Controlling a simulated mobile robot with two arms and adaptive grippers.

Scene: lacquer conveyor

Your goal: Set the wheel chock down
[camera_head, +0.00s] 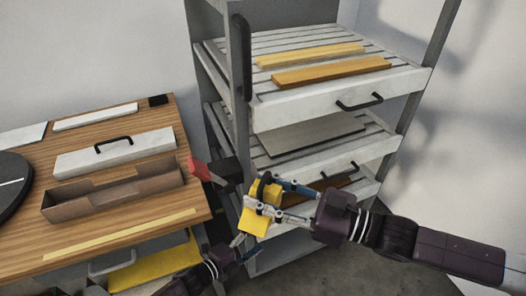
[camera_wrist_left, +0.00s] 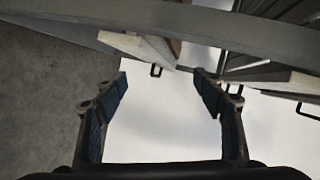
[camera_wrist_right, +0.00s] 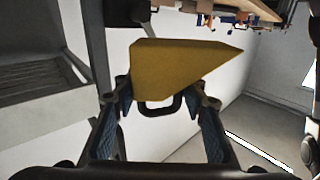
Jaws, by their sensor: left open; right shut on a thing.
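The yellow wedge-shaped wheel chock (camera_head: 257,213) is held by my right gripper (camera_head: 279,200) in front of the shelf rack. In the right wrist view, the chock (camera_wrist_right: 182,68) sits beyond the fingertips, and its dark handle (camera_wrist_right: 160,107) is between the fingers of my right gripper (camera_wrist_right: 162,92). My left gripper (camera_head: 243,248) is low near the table's right front corner, partly hidden in the head view. In the left wrist view, my left gripper (camera_wrist_left: 160,82) is open with nothing between its fingers.
The wooden table (camera_head: 130,231) carries an open brown tray (camera_head: 113,199) and a white lid with a black handle (camera_head: 115,152). A grey rack (camera_head: 230,90) has slatted drawers; wooden strips (camera_head: 331,71) lie on the top one. A red-ended object (camera_head: 199,169) is beside the table edge.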

